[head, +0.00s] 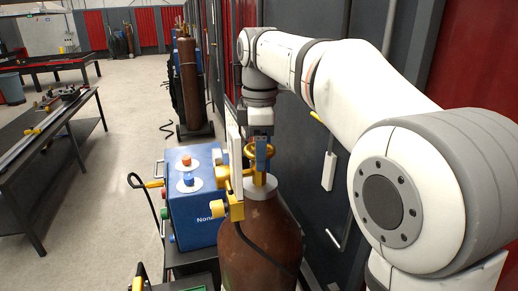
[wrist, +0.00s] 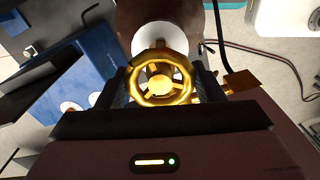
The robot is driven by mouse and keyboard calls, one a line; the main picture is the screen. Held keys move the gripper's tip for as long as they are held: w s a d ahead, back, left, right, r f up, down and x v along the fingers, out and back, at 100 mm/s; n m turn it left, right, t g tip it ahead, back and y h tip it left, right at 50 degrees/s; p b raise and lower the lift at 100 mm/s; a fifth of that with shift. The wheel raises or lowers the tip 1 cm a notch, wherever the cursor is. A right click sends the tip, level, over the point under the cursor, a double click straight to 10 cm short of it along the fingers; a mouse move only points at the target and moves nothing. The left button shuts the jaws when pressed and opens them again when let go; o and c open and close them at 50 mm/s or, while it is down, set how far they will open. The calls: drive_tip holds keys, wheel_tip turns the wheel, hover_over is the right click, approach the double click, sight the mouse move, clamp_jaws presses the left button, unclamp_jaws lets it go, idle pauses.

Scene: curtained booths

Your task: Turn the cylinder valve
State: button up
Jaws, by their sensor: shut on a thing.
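A brown gas cylinder (head: 258,243) stands upright in the lower middle of the head view. Its brass valve handwheel (head: 250,152) sits at the top, above a white collar (head: 264,190). In the wrist view the round, spoked handwheel (wrist: 160,78) is close up between my fingers, and the cylinder (wrist: 160,20) shows behind it. My gripper (head: 262,150) points down over the valve and is shut on the handwheel; it also shows in the wrist view (wrist: 160,88), one finger on each side of the wheel. The far side of the grip is hidden.
A blue machine (head: 195,198) with knobs stands left of the cylinder. A brass regulator (head: 234,200) with a black hose is fitted at the valve's left. Dark wall panels (head: 300,125) are close on the right. Workbenches (head: 50,145) stand left, with open floor between.

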drive_tip(key=n, duration=0.5)
drive_tip(key=shift+r+n, duration=0.1)
drive_tip(key=shift+n, duration=0.2)
drive_tip(key=n, duration=0.5)
drive_tip(key=shift+n, duration=0.4)
drive_tip(key=o, duration=1)
drive_tip(key=shift+c, duration=0.2)
drive_tip(key=shift+r, duration=3.85)
